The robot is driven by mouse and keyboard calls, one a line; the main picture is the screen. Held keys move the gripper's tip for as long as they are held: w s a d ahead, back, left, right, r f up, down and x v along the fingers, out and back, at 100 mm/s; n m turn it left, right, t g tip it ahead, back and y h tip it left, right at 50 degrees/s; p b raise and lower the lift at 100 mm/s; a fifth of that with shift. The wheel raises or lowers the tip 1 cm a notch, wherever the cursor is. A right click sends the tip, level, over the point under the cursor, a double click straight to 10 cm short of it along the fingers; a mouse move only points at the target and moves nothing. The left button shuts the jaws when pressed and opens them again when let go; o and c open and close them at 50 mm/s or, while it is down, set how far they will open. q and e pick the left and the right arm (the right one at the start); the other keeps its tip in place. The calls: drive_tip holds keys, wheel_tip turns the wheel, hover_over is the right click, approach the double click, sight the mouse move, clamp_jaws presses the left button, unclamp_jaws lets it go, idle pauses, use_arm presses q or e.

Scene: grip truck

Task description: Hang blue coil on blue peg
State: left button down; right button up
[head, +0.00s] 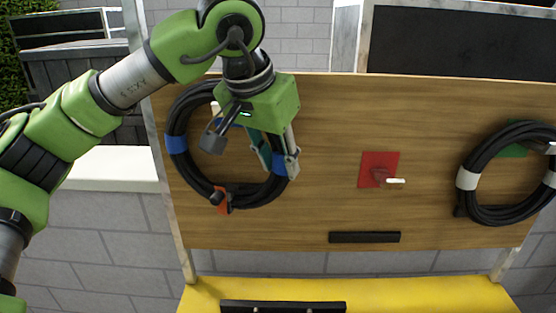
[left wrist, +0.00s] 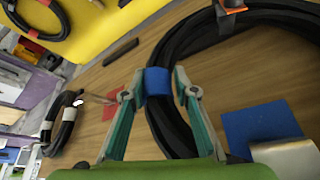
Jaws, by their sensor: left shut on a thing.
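The blue coil, a black cable ring with blue bands (head: 176,144) and an orange clip, is in front of the wooden board at left. My left gripper (head: 277,162) is shut on its right side. In the left wrist view my gripper's fingers (left wrist: 158,92) flank a blue band (left wrist: 158,81). The blue peg's plate (left wrist: 252,127) shows inside the ring there, with a pale peg end (left wrist: 286,156) at the frame edge. In the head view my gripper mostly hides this peg. I cannot tell whether the coil rests on it. My right gripper is not in view.
A red plate with a bare peg (head: 379,171) is at the board's middle. A white-banded coil (head: 467,178) hangs at a green plate on the right. A black bar (head: 364,237) is low on the board. A yellow surface (head: 420,295) lies below. The middle of the board has free room.

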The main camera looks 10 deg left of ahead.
use_arm(q)
drive_tip(key=c, duration=1.5)
unclamp_jaws()
drive_tip(key=shift+f, duration=0.25)
drive_tip(key=shift+w, duration=0.1)
drive_tip(key=shift+f, duration=0.15)
drive_tip(key=shift+w, duration=0.1)
